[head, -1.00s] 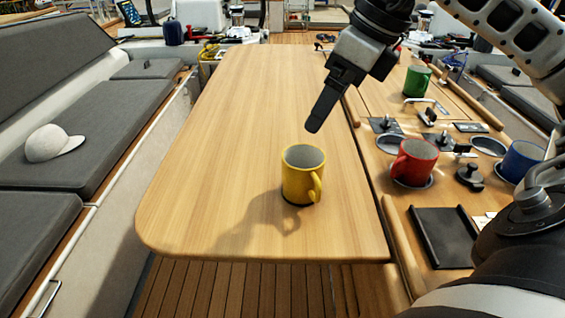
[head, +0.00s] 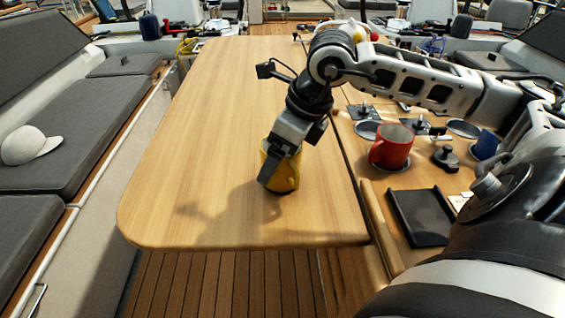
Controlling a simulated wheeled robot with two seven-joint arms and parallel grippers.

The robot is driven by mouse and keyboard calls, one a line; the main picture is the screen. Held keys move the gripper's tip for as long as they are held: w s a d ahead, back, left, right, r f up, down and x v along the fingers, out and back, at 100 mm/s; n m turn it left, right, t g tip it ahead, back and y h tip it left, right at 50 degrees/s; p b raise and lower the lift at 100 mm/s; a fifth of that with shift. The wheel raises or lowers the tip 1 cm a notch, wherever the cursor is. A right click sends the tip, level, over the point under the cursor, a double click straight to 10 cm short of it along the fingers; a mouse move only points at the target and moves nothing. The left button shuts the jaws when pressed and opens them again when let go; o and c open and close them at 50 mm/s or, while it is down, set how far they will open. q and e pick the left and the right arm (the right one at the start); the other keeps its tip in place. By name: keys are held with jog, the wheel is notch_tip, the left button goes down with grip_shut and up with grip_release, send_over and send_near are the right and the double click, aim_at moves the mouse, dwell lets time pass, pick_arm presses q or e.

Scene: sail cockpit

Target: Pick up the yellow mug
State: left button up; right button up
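The yellow mug (head: 286,178) stands upright on the wooden table (head: 220,120), near its front right part. My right gripper (head: 268,180) has come down over the mug from above, with one finger in front of the mug's near left side. The finger hides part of the mug, and the other finger is not clearly visible. I cannot tell whether the fingers touch or grip the mug. My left gripper is not in view.
A red mug (head: 391,146) and a blue mug (head: 485,146) sit in the side panel to the right. A black tray (head: 424,218) lies in front of them. A white cap (head: 28,146) rests on the left bench. The table's left half is clear.

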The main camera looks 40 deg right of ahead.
jog(key=shift+f, duration=0.15)
jog(key=shift+c, duration=0.3)
jog(key=c, duration=1.1)
jog(key=shift+o, duration=0.2)
